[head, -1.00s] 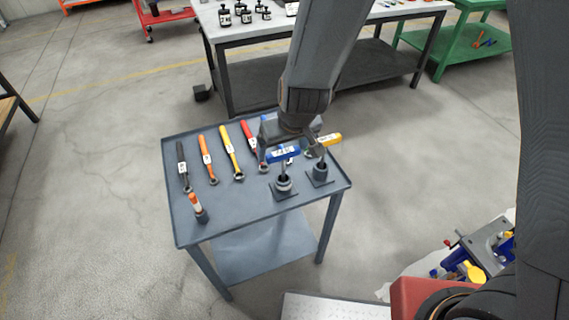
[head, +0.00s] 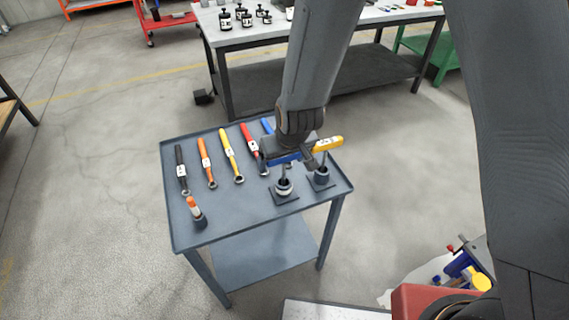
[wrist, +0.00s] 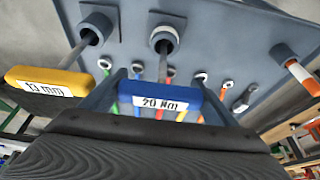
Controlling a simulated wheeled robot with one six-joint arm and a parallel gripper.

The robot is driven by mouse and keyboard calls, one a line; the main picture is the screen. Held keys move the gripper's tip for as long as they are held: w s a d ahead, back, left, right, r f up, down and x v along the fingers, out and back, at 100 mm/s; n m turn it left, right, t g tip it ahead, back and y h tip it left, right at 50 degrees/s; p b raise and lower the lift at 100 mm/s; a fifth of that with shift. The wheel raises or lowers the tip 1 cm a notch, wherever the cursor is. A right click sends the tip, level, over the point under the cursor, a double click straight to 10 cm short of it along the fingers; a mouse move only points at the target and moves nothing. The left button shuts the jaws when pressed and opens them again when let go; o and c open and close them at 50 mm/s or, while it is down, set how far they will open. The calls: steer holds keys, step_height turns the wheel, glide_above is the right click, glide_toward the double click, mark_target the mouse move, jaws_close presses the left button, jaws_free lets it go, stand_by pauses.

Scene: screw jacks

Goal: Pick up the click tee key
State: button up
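The tee key with the blue handle marked "20 Nm" (wrist: 160,97) stands upright in a round holder on the cart; I take it as the click tee key. Its handle also shows in the head view (head: 284,160), partly covered by my gripper. My gripper (wrist: 164,82) is open, with one finger near each end of the blue handle. I cannot tell whether the fingers touch it. A second tee key, yellow and marked "13 mm" (wrist: 48,82), stands upright in the neighbouring holder, close beside my left finger in the wrist view.
The grey cart (head: 225,212) carries a row of coloured wrenches, among them a yellow one (head: 229,146) and a red one (head: 250,141). An orange-and-white handled tool (head: 194,208) stands at its front left. A workbench (head: 352,38) with black jacks stands behind.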

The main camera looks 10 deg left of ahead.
steer(key=c, duration=1)
